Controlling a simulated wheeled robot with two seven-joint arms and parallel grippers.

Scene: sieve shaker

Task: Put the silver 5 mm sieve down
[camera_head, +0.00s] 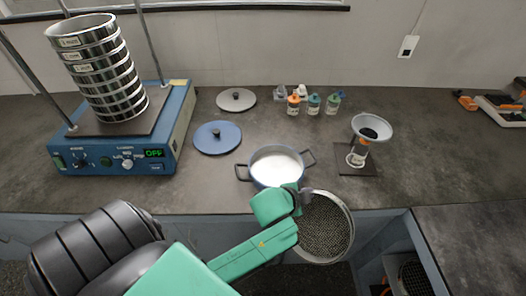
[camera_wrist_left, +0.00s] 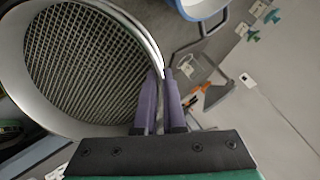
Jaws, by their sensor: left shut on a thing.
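The silver sieve (camera_head: 348,244), with a coarse mesh, hangs in front of the bench edge in the head view, tilted toward the camera. My left gripper (camera_head: 301,201) is shut on its rim at the sieve's upper left. In the left wrist view the sieve (camera_wrist_left: 140,26) fills the upper left, and the purple fingers (camera_wrist_left: 161,85) pinch its rim. No size label is legible on this sieve. My right gripper is not in view.
A stack of silver sieves (camera_head: 108,75) stands on the blue shaker (camera_head: 172,138), whose display reads OFF. A blue pot (camera_head: 274,180) with white contents sits near the bench edge. Two lids (camera_head: 217,138), small bottles (camera_head: 314,104) and a funnel stand (camera_head: 372,127) lie behind. Bench between pot and shaker is clear.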

